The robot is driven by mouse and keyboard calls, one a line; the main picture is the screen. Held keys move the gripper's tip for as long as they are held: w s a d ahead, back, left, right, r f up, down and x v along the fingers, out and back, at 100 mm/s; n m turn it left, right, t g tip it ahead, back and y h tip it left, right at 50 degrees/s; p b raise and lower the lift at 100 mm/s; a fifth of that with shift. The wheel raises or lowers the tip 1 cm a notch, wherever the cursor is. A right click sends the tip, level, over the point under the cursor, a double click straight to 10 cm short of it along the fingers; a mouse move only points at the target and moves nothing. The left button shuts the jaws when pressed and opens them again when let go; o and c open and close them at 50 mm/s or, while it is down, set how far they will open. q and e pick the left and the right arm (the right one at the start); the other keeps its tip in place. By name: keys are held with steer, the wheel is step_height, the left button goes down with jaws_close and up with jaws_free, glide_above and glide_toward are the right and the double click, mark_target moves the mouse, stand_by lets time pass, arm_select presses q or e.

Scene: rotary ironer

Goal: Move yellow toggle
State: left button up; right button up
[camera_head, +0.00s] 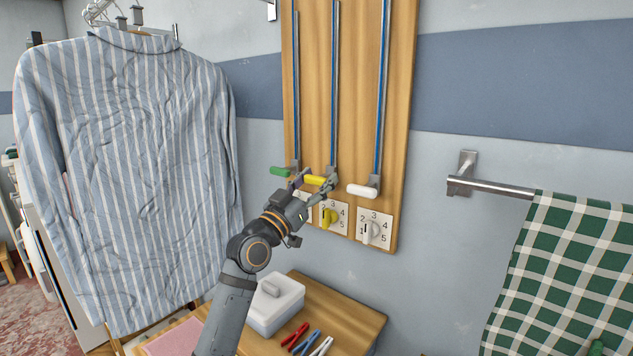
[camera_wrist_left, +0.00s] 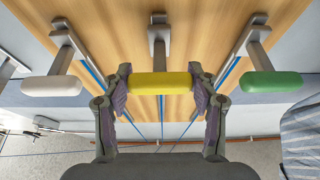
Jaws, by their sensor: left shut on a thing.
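The yellow toggle (camera_head: 315,180) is a yellow bar handle at the lower end of the middle vertical rail on a wooden board (camera_head: 350,60). My left gripper (camera_head: 313,186) is shut on it. In the left wrist view the yellow toggle (camera_wrist_left: 160,83) lies between the two fingers of my left gripper (camera_wrist_left: 160,88), one at each end. A green toggle (camera_head: 281,171) sits to its left and a white toggle (camera_head: 362,190) to its right, both low on their rails. My right gripper is not in view.
Below the rails are numbered dials, one with a yellow knob (camera_head: 329,217) and one with a white knob (camera_head: 371,230). A striped shirt (camera_head: 130,170) hangs at left. A checked cloth (camera_head: 565,270) hangs from a metal bar (camera_head: 490,188) at right. A white box (camera_head: 275,306) stands on a wooden table (camera_head: 345,312).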

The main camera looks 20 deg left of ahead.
arm_select(q)
steer(key=o, duration=1.3)
steer(key=shift+w+f, duration=0.1)
steer(key=shift+f, duration=0.4)
steer(key=o, duration=0.4)
steer(key=shift+r, duration=0.25)
steer(key=v, duration=0.7)
steer(key=shift+s, duration=0.4)
steer(key=shift+a, duration=0.1)
